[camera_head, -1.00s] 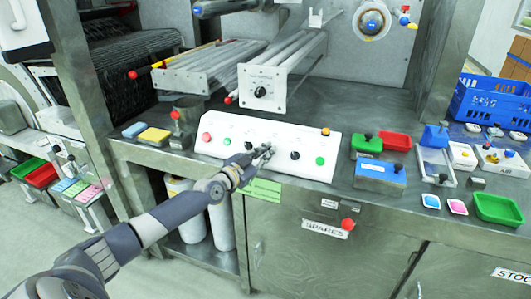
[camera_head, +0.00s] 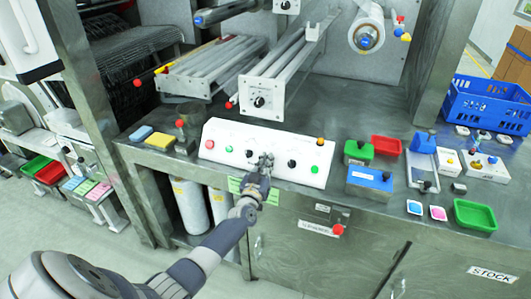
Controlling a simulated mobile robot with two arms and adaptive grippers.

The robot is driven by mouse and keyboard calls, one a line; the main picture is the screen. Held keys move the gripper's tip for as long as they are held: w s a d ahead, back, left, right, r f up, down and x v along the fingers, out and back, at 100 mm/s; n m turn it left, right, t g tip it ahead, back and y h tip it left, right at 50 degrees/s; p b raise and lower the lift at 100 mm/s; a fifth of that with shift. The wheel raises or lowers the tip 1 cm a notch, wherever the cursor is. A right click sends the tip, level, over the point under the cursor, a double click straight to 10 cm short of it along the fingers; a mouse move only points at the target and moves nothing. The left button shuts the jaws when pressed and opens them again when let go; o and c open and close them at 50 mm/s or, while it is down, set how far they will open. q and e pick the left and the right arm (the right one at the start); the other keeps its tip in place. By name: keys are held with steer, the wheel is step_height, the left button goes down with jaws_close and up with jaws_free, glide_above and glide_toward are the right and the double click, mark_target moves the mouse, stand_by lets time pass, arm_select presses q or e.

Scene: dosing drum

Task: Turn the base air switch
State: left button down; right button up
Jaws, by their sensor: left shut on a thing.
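A white sloped control panel (camera_head: 225,136) sits on the front of the metal bench. It carries a red button (camera_head: 209,144) at its left, black knobs along its face, a green button (camera_head: 314,169) and an orange knob (camera_head: 321,142) at its right. My left gripper (camera_head: 266,160) is at the middle of the panel, shut on a small knob that its fingers mostly hide. I cannot read which label belongs to that knob. A black knob (camera_head: 291,163) shows just right of the gripper. My right gripper is not in view.
A roller unit (camera_head: 258,101) with a black knob stands behind the panel. To the right are a green box (camera_head: 358,153), a blue box (camera_head: 370,178), a green tray (camera_head: 474,215) and a blue crate (camera_head: 487,105). A red knob (camera_head: 338,229) projects from the cabinet front below.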

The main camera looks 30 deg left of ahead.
arm_select(q)
steer(key=n+y+p, duration=0.1)
steer(key=n, duration=0.1)
steer(key=n+g+y+p, duration=0.1)
steer(key=n, duration=0.1)
steer(key=r+n+g+y+p, duration=0.1)
steer(key=shift+w+d+n+y, duration=0.15)
steer(key=shift+w+n+y, duration=0.15)
steer(key=shift+n, duration=0.1)
steer(key=shift+n+g+y, duration=0.3)
steer(key=shift+n, duration=0.4)
steer(key=c, duration=1.7)
jaws_free()
steer(key=shift+f, duration=0.4)
steer(key=shift+s+d+f, duration=0.1)
steer(key=shift+s, duration=0.05)
steer(key=v, duration=0.7)
